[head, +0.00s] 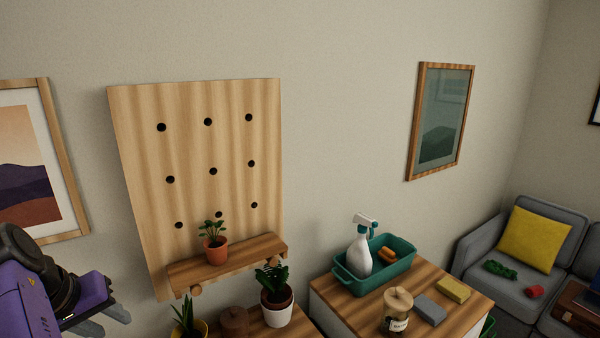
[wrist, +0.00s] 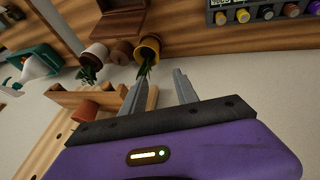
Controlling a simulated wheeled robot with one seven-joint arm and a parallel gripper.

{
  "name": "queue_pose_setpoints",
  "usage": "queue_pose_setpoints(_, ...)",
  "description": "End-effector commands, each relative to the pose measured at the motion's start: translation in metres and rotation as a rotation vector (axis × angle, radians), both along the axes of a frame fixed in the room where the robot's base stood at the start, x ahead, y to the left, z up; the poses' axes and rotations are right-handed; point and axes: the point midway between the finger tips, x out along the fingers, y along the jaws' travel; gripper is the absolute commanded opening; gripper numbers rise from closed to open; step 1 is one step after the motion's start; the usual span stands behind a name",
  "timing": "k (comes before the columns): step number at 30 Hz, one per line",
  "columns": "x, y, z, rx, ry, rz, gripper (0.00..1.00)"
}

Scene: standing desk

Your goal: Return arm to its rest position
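My purple arm shows at the lower left of the head view. My gripper (head: 108,320) points right there, in front of the wall and left of the wooden pegboard (head: 200,150). In the wrist view my gripper (wrist: 159,74) has its two grey fingers spread apart with nothing between them. The wrist picture is turned, with the shelf and pots beyond the fingertips. The gripper touches nothing that I can see.
A terracotta pot (head: 214,251) stands on the pegboard's shelf (head: 240,260). Below are a white pot (head: 277,312), a yellow pot (head: 200,329) and a brown pot (head: 234,321). A teal tray (head: 400,268) holds a spray bottle (head: 360,249). A framed picture (head: 40,165) hangs left.

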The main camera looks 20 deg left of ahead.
Motion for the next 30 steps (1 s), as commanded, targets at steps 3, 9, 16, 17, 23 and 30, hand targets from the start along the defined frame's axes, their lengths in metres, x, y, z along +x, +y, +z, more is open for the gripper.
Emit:
queue_pose_setpoints(3,0.007,0.022,-0.001,0.112,-0.049,0.053,0.36)
queue_pose_setpoints(9,0.027,0.038,-0.021,0.302,-0.136,0.122,0.36)
queue_pose_setpoints(16,0.056,0.009,-0.070,0.518,-0.249,0.157,0.36)
queue_pose_setpoints(17,0.060,0.001,-0.077,0.545,-0.265,0.157,0.36)
queue_pose_setpoints(23,0.075,-0.068,-0.118,0.693,-0.372,0.139,0.36)
queue_pose_setpoints(30,0.070,-0.175,-0.155,0.817,-0.501,0.080,0.36)
